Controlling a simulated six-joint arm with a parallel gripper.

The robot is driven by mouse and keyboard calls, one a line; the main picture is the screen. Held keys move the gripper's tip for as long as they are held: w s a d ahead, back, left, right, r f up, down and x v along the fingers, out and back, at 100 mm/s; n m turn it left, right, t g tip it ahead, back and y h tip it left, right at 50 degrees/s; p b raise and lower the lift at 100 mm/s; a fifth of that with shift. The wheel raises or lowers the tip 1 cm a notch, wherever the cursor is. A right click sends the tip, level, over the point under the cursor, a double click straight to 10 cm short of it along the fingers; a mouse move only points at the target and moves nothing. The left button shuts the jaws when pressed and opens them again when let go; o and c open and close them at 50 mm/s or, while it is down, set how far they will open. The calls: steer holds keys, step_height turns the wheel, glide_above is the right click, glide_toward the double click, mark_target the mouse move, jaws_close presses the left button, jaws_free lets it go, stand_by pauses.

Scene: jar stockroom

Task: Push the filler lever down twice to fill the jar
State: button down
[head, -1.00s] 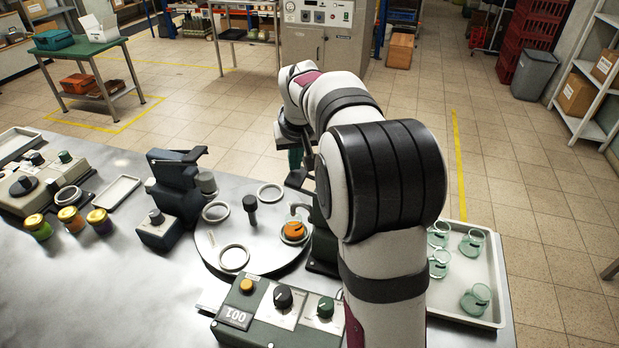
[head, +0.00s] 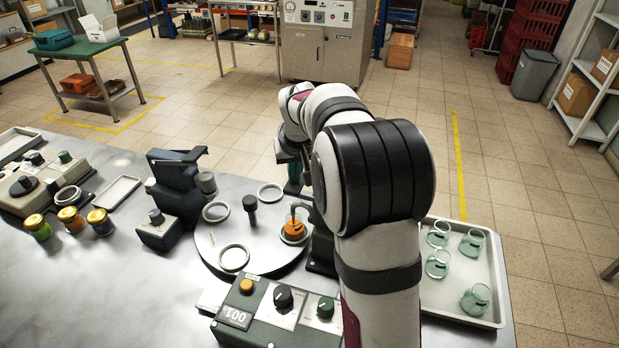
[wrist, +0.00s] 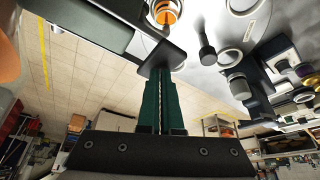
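The jar (head: 293,232) stands on the round turntable (head: 215,258), with orange contents, under the filler's thin spout (head: 294,210). It also shows at the top of the wrist view (wrist: 165,12). The dark filler (head: 321,250) is mostly hidden behind my arm in the head view. In the wrist view a dark bar (wrist: 105,25), seemingly the filler's head or lever, crosses the upper left. My gripper (wrist: 158,72) has its green fingers together, with only a thin seam between them. Their tips are at the bar's end; I cannot tell if they touch it.
A control box (head: 275,318) stands in front of the turntable. A dark capping-like machine (head: 180,185) stands to its left. A tray (head: 455,296) with several empty glass jars lies at the right. Several filled jars with gold lids (head: 70,217) stand at the left.

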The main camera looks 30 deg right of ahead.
steer(key=shift+w+a+f, duration=0.1)
steer(key=shift+a+f, duration=0.05)
steer(key=shift+f, duration=1.2)
steer(key=shift+r, duration=3.25)
step_height(320, 180, up, 5)
steer(key=shift+f, duration=0.1)
